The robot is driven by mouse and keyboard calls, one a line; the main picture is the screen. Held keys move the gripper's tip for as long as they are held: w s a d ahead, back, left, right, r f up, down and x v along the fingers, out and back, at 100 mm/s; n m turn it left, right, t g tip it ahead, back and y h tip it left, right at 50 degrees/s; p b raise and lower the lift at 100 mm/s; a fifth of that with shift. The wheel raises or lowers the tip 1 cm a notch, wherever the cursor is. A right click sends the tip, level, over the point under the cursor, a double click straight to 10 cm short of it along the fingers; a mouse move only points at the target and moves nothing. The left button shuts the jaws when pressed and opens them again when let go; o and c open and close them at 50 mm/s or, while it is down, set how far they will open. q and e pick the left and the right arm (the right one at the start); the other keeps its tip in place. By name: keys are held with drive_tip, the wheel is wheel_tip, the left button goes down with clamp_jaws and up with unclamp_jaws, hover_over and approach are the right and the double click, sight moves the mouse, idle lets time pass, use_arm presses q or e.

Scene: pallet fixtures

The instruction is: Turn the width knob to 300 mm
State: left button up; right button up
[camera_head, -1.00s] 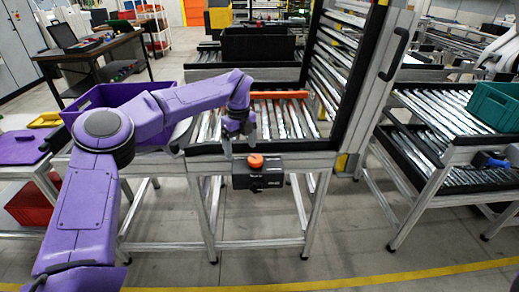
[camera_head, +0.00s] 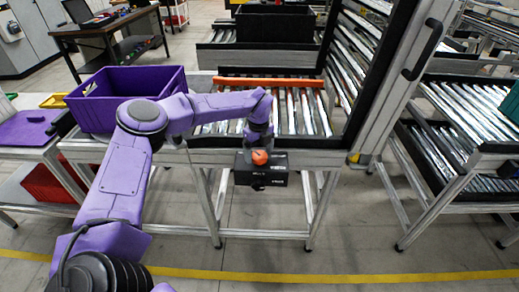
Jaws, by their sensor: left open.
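The orange width knob (camera_head: 260,157) sits on top of a black box (camera_head: 262,176) fixed to the front of the roller conveyor fixture. My left arm reaches in from the left, and its purple gripper (camera_head: 259,146) points down right above the knob. The gripper is open, with its fingertips at or close around the knob; contact is too small to tell. The box's scale or reading is too small to read. An orange bar (camera_head: 268,82) lies across the rollers behind the gripper. My right gripper is not in view.
A purple crate (camera_head: 128,86) stands left of the rollers (camera_head: 300,112). A tall roller frame with a black handle (camera_head: 424,50) rises at the right. Another roller rack (camera_head: 450,118) stands further right. The floor in front is clear.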

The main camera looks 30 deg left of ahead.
use_arm(q)
drive_tip(key=shift+f, duration=0.2)
drive_tip(key=shift+s+d+r, duration=0.1)
drive_tip(key=shift+s, duration=0.05)
drive_tip(key=c, duration=1.1)
drive_tip(key=shift+o, duration=0.2)
